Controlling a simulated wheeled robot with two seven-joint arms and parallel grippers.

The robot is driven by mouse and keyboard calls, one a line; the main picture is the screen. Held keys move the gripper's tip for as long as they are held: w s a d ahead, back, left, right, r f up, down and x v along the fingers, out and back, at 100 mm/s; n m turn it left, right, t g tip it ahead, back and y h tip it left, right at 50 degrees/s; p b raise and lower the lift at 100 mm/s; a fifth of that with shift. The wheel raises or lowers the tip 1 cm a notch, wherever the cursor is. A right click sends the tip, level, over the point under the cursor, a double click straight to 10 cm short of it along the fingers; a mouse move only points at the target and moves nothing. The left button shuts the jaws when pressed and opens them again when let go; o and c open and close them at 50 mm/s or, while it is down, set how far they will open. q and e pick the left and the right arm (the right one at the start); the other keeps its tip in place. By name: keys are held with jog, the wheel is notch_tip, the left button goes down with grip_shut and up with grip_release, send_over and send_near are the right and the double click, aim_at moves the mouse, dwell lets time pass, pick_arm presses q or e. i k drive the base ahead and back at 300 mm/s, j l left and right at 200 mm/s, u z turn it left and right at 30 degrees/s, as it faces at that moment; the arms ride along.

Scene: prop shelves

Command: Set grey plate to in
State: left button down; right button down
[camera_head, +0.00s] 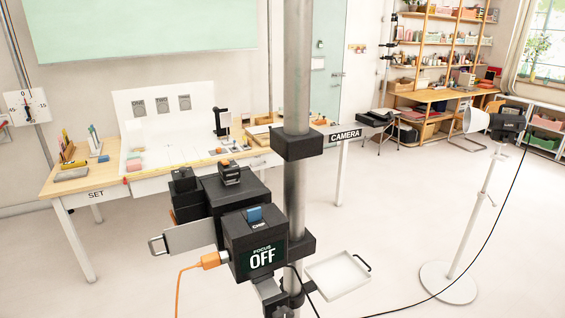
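A flat grey plate (188,239) with a small metal loop handle (157,246) sticks out to the left from the black camera device (225,203). Its right end is hidden by or inside the device. The device's front box (254,243) shows the words FOCUS OFF and has a blue tab on top. An orange cable plugs into its left side. Neither of my grippers is in view.
The device hangs on a thick grey pole (296,190) with black clamps. A small white tray (338,275) juts out right of the pole. Behind stands a table marked SET (60,187). A lamp stand (470,230) is at the right, with bare floor between.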

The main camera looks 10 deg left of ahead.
aim_at(180, 239)
jog(key=u, duration=1.2)
